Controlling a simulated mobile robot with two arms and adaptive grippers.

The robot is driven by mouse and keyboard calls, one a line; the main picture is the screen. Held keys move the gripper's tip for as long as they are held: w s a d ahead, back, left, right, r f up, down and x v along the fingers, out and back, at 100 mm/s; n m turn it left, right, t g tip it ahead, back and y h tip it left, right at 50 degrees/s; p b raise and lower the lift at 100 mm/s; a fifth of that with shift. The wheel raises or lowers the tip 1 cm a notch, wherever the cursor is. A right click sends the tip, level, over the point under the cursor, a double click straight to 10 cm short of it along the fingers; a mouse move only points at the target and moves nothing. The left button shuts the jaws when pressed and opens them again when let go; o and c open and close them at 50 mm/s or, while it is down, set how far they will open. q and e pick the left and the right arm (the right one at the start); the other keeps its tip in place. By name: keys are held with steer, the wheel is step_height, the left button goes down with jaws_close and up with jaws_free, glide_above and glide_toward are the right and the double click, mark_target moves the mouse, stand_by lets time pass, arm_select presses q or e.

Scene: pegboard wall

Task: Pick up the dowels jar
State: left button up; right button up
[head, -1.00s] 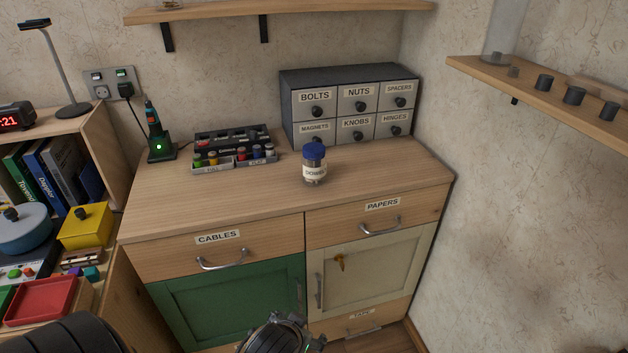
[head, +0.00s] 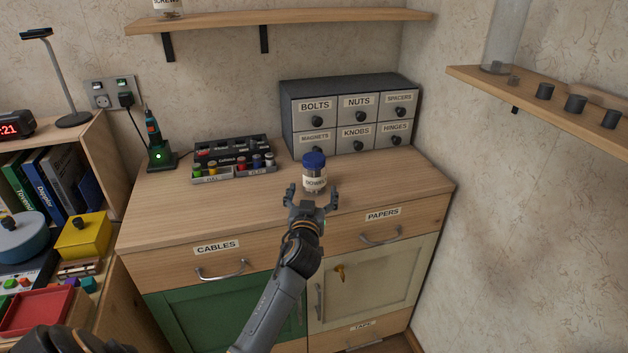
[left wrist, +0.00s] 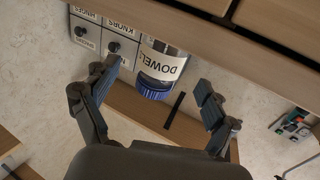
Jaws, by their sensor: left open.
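The dowels jar (head: 314,181) is a clear jar with a blue lid and a white label. It stands upright on the wooden cabinet top, in front of the small drawer unit. In the left wrist view the jar (left wrist: 163,66) appears upside down, between the fingers and beyond their tips. My left gripper (head: 312,197) is open and empty, at the cabinet's front edge just in front of the jar. The left gripper also shows in the left wrist view (left wrist: 157,82), its fingers spread wide. My right gripper is not in view.
A labelled drawer unit (head: 350,113) stands behind the jar. A rack of small coloured pots (head: 234,158) and a green-lit charging stand (head: 160,157) are to the left. The cabinet top (head: 390,178) is clear right of the jar. A shelf (head: 280,19) hangs above.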

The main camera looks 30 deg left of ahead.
mark_target(313, 181)
arm_select(q)
steer(key=shift+a+p+x, duration=0.2)
steer(key=shift+p+x, duration=0.1)
steer(key=shift+x, duration=3.3)
steer(key=shift+s, duration=0.1)
steer(key=c, duration=1.5)
steer(key=shift+o, duration=0.2)
steer(key=shift+r, duration=0.1)
